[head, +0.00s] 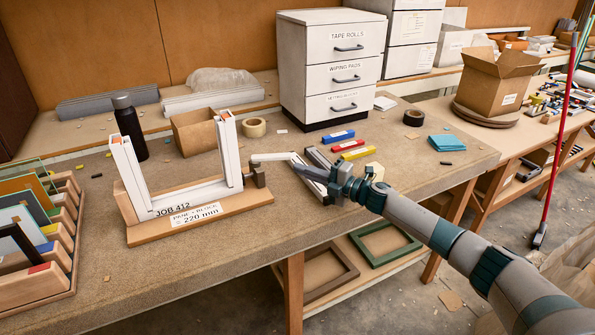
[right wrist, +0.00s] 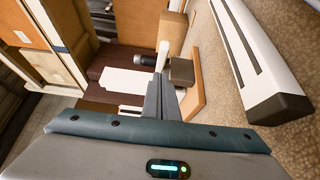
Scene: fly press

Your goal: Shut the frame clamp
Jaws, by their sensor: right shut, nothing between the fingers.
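A white U-shaped frame (head: 178,190) stands upright on a wooden base (head: 200,217) labelled "JOB 412" and "PANE+BLOCK = 220 mm". The frame clamp is a dark block (head: 259,177) at the base's right end, with a pale lever (head: 270,157) sticking out to the right, away from the frame. My right gripper (head: 312,174) is shut and empty, just right of the lever. In the right wrist view its closed fingers (right wrist: 160,95) point toward the dark clamp block (right wrist: 181,71) and the pale lever end (right wrist: 164,48); I cannot tell whether they touch. My left gripper is not in view.
A white bar with dark ends (right wrist: 245,50) lies close to my right gripper. Coloured blocks (head: 348,145), a tape roll (head: 254,127) and a dark bottle (head: 130,128) stand behind. A slotted wooden rack with panes (head: 38,285) is at left.

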